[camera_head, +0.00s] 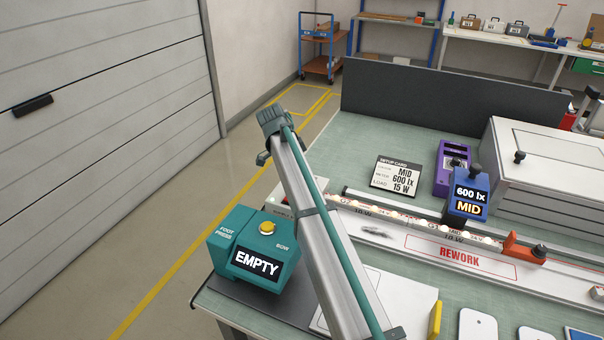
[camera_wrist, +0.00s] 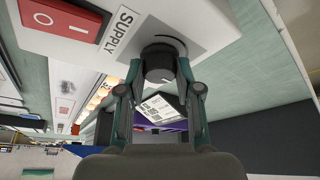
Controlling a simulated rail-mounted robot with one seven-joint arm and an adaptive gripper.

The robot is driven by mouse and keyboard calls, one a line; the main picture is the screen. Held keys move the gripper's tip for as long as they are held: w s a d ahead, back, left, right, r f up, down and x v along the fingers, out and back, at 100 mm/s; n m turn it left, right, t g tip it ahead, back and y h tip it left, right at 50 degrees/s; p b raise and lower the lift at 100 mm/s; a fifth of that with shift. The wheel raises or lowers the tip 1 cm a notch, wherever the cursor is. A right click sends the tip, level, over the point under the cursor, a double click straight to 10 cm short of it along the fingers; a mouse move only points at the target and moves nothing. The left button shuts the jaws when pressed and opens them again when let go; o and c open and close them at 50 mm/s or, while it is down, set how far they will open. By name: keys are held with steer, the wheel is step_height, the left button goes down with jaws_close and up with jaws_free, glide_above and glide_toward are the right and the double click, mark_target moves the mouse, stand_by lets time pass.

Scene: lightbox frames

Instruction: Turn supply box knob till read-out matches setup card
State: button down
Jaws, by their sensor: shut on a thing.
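In the wrist view my gripper (camera_wrist: 160,72) is shut on the dark round knob (camera_wrist: 158,60) of the white supply box (camera_wrist: 205,22), which is labelled SUPPLY. A finger touches each side of the knob. The setup card (camera_head: 397,175) stands on the bench and reads MID, 600 lx, 15 W. The blue meter (camera_head: 467,200) on the rail shows 600 lx and MID. In the head view my arm hides the knob, my gripper and most of the supply box (camera_head: 280,203). I cannot see a supply read-out.
A teal box (camera_head: 255,250) showing EMPTY stands left of my arm. A lit strip (camera_head: 410,218) runs along the rail (camera_head: 360,197). A purple device (camera_head: 452,165) and a large pale box (camera_head: 545,165) stand behind. A red switch (camera_wrist: 65,18) is beside the knob.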

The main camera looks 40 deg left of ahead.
steer(key=c, duration=0.8)
jaws_free()
steer(key=shift+r, duration=0.15)
steer(key=v, duration=1.1)
steer(key=shift+s+a+r, duration=0.15)
steer(key=shift+a+r, duration=0.05)
steer(key=shift+r, duration=0.15)
